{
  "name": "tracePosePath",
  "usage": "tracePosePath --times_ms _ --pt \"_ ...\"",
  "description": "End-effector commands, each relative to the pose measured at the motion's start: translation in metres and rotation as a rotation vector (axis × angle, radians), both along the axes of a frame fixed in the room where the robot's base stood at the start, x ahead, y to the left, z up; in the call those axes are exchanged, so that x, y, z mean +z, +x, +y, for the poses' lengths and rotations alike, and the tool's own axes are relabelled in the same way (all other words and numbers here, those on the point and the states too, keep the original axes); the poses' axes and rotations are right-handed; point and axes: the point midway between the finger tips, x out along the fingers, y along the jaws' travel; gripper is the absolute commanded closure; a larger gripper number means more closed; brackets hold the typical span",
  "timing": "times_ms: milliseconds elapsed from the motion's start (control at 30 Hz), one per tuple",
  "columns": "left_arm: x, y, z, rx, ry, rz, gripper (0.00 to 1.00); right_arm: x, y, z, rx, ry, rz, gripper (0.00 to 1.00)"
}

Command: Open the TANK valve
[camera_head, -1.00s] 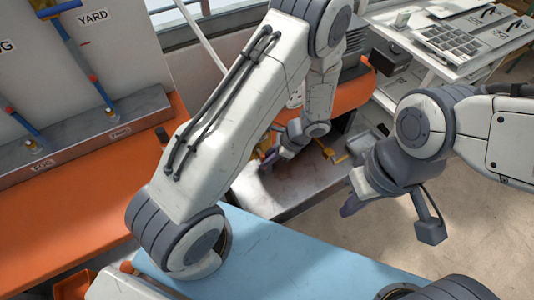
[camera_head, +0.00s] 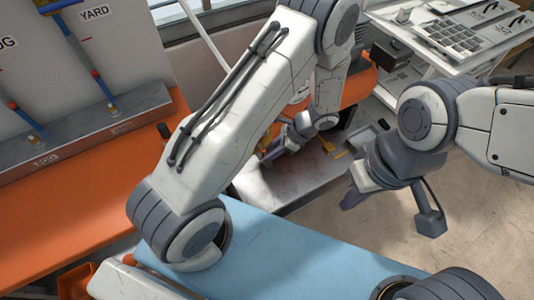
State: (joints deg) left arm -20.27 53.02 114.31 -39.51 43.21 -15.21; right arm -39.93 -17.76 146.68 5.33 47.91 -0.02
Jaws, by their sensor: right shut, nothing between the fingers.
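No label reading TANK shows in the head view. A small yellow handle (camera_head: 326,145) sits by the grey metal tray (camera_head: 262,187) beyond the blue surface; I cannot tell whether it is the TANK valve. My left gripper (camera_head: 270,152) is low over the tray, left of the yellow handle and apart from it. It is small and partly behind my own arm, so its opening is unclear. My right gripper (camera_head: 350,198) hangs over the floor right of the tray, shut and empty.
A panel at upper left carries pipes with blue and red parts and a YARD label (camera_head: 94,11). An orange bench (camera_head: 70,205) lies below it. A blue surface (camera_head: 290,260) is in front. A white table (camera_head: 440,50) with a seed tray stands at upper right.

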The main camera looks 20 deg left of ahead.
Motion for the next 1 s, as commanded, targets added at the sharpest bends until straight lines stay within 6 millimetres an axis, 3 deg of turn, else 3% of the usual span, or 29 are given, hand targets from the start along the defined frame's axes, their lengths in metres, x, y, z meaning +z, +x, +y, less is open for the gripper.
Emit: tracePosePath --times_ms 300,433,1000 --pt "0.052 0.013 -0.034 -0.001 -0.002 -0.005 0.69 -0.002 0.000 0.000 0.000 0.000 0.000 1.00" --pt "0.066 0.016 -0.043 -0.001 -0.002 -0.004 0.69 -0.002 0.000 0.000 0.000 0.000 0.000 1.00" --pt "0.075 0.016 -0.048 -0.001 0.000 0.001 0.69 -0.002 0.000 0.000 0.000 0.000 0.000 1.00"
